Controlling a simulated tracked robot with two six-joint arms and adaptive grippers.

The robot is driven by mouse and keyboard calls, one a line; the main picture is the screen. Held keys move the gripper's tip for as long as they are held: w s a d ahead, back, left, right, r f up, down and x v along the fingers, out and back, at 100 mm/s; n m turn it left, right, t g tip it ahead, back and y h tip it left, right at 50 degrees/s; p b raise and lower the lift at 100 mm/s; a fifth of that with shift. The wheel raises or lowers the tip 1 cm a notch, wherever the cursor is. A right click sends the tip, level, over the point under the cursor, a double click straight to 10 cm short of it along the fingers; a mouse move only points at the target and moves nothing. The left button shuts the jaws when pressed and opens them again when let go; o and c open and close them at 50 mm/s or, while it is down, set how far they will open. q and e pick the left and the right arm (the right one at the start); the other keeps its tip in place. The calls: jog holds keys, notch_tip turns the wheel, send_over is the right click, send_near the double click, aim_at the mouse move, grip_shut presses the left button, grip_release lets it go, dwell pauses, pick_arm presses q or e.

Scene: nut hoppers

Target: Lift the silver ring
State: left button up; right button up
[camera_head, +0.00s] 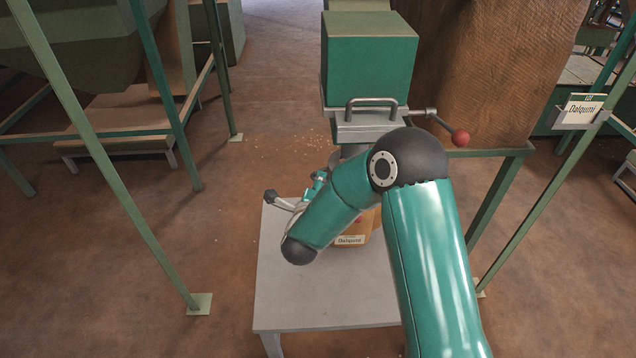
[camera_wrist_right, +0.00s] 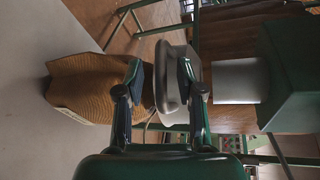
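The silver ring (camera_wrist_right: 170,82) is a thick grey band, seen between the two fingers of my right gripper (camera_wrist_right: 158,78) in the right wrist view. The right-hand finger overlaps its edge; a gap shows between the ring and the left-hand finger. The gripper looks open, and I cannot tell whether either finger touches the ring. In the head view my right gripper (camera_head: 318,184) is mostly behind my right forearm, which also hides most of the ring. My left gripper is not in view.
A brown labelled sack (camera_head: 350,240) stands on a grey table (camera_head: 320,300), beside the ring in the wrist view (camera_wrist_right: 95,88). A green hopper (camera_head: 368,68) rises behind, with a red-knobbed lever (camera_head: 459,138). Green posts stand left and right. The table's front is clear.

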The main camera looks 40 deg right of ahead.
jog(key=shift+w+d+f, duration=0.15)
jog(key=shift+w+d, duration=0.25)
jog(key=shift+w, duration=0.05)
grip_shut()
